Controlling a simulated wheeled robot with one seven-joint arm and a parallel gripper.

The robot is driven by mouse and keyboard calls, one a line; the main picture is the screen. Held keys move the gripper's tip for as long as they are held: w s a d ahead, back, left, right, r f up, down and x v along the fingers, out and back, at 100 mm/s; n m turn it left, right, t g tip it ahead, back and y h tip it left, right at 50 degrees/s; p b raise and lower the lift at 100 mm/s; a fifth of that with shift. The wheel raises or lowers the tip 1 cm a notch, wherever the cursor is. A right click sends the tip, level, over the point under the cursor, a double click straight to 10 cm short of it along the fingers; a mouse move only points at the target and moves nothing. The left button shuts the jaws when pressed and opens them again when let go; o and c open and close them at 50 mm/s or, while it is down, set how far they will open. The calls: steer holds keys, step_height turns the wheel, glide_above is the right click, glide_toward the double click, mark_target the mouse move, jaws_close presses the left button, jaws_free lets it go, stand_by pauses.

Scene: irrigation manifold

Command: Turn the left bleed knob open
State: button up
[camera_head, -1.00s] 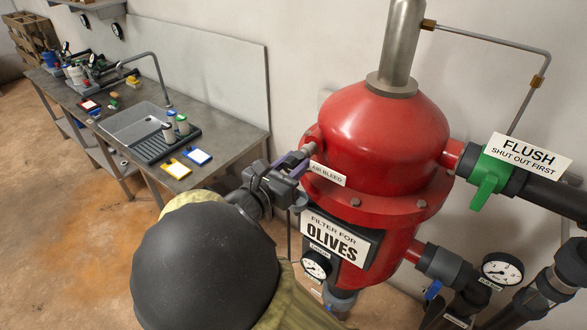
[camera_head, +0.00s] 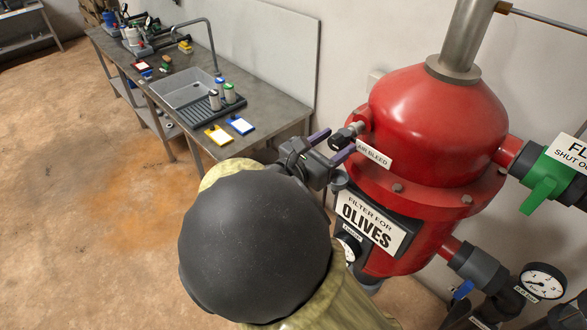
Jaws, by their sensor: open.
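The bleed knob (camera_head: 342,139) is a small dark knob on a grey metal stub on the left side of the red filter tank (camera_head: 440,115). A white label reading "AIR BLEED" (camera_head: 374,154) sits just right of it. My gripper (camera_head: 331,145) is open, its two purple-grey fingers pointing at the knob from the left. One finger is above and left of the knob, the other below and right of it. I cannot tell whether either finger touches it. My arm hides part of the area below.
A sign reading "FILTER FOR OLIVES" (camera_head: 374,224) and a partly hidden gauge are on the tank's lower front. A green flush valve handle (camera_head: 541,188) and a pressure gauge (camera_head: 542,281) stand to the right. A sink bench (camera_head: 280,125) is at the back left. Floor at left is clear.

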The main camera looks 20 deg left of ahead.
steer(key=b+v, duration=0.3)
steer(key=v, duration=1.2)
steer(key=shift+s+b, duration=0.3)
steer(key=shift+a+f, duration=0.1)
steer(key=w+d+f+m+g+h, duration=0.2)
steer(key=w+d+f+m+g, duration=0.35)
steer(key=d, duration=0.45)
steer(key=s+d+f+m+g+y, duration=0.1)
steer(key=d+f+m+g+y, duration=0.3)
steer(key=d+m, duration=0.8)
steer(key=s+d+f+m+g+y, duration=0.1)
steer(key=d+f+m+g+y, duration=0.3)
steer(key=d+m, duration=0.9)
steer(key=shift+d+f+m+y, duration=0.3)
steer(key=shift+f+m+y, duration=0.15)
steer(key=shift+f, duration=0.9)
steer(key=shift+g, duration=0.25)
